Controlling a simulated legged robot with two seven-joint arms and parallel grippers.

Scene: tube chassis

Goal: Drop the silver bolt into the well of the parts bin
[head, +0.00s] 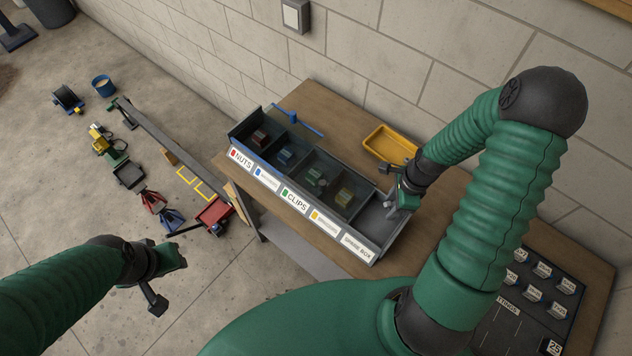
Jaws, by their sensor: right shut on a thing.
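The parts bin (357,256) is a long grey box on the wooden bench, with a row of labelled compartments. Labels such as NUTS and CLIPS run along its front. Small parts lie in several compartments under what look like clear covers. The rightmost compartment is uncovered, and its visible floor looks bare. My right gripper (391,198) is over the right end of the bin, shut on a small greyish thing, apparently the silver bolt. The bolt is mostly hidden by the fingers. My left gripper (171,283) is open and empty, over the floor at lower left, away from the bench.
A yellow tray (389,145) lies behind the bin near the block wall. A dark board with labelled blocks (535,290) lies on the bench at right. Tools, stands and a blue bucket (103,85) are on the floor at left.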

